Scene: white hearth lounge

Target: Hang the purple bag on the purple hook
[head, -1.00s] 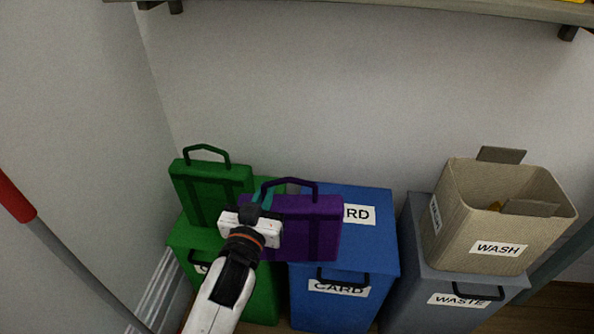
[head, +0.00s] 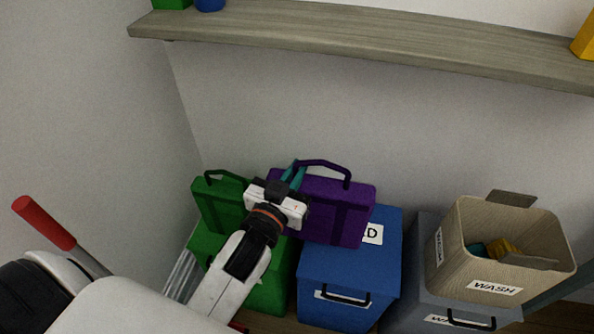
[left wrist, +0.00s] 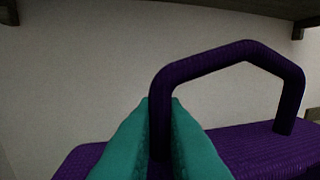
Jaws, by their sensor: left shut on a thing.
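The purple bag (head: 347,205) is in the head view, above and in front of the green and blue bins, with its arched handle on top. My left gripper (head: 294,174) has its teal fingers shut on the left leg of that handle. The left wrist view shows the fingers (left wrist: 160,140) around the handle leg, the handle arch (left wrist: 235,55) and the bag's top (left wrist: 270,152). The bag hangs nearly upright, slightly tilted. No purple hook shows in any view. My right gripper is not seen.
A green bag (head: 219,203) stands on the green bin (head: 268,285) at left. The blue bin (head: 345,275) and a grey bin (head: 420,285) with a WASH basket (head: 462,235) on it are to the right. A wooden shelf (head: 350,45) runs above; the wall below it is bare.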

